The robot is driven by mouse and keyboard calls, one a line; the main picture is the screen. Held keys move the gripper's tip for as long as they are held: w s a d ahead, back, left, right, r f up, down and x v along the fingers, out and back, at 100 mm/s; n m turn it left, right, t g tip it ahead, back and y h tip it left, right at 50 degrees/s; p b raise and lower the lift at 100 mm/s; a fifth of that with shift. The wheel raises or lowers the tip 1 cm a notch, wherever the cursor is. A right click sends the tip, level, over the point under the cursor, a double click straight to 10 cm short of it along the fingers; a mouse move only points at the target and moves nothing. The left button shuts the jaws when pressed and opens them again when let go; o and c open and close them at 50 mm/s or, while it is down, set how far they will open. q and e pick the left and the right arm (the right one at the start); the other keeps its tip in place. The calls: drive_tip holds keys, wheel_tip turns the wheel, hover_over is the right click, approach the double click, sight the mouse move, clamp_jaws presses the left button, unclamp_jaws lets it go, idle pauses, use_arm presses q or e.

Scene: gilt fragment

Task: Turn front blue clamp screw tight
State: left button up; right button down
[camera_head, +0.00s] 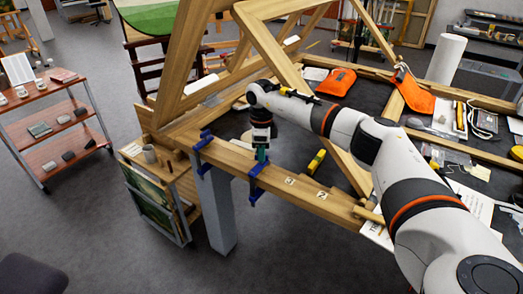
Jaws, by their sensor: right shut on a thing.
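The front blue clamp (256,190) grips the edge of the wooden frame beam, at the middle of the view. My right gripper (261,155) points down at the clamp's top, where its screw is. It is shut on the screw, which is mostly hidden between the fingers. A second blue clamp (204,139) sits further left on the same timber. My left gripper is out of view.
A large wooden frame (325,205) with slanted timbers stands around my right arm. Orange cloths (337,81) and tools lie on the dark table behind. A small cart (150,155) with a mug stands left of the clamps. A shelf trolley (50,120) stands further left; grey floor is clear between.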

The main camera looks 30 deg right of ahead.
drive_tip(key=m+p, duration=0.1)
drive_tip(key=m, duration=0.5)
drive_tip(key=shift+r, duration=0.2)
drive_tip(key=m+p, duration=0.2)
drive_tip(key=m, duration=0.4)
drive_tip(key=shift+w+m, duration=0.1)
drive_tip(key=shift+m, duration=0.3)
drive_tip(key=m+p, duration=0.1)
drive_tip(key=m, duration=0.3)
drive_tip(key=shift+m, duration=0.3)
drive_tip(key=m+p, duration=0.1)
drive_tip(key=m, duration=0.4)
drive_tip(key=shift+d+p, duration=0.1)
drive_tip(key=shift+p, duration=0.3)
drive_tip(key=c, duration=1.5)
unclamp_jaws()
drive_tip(key=shift+f, duration=0.1)
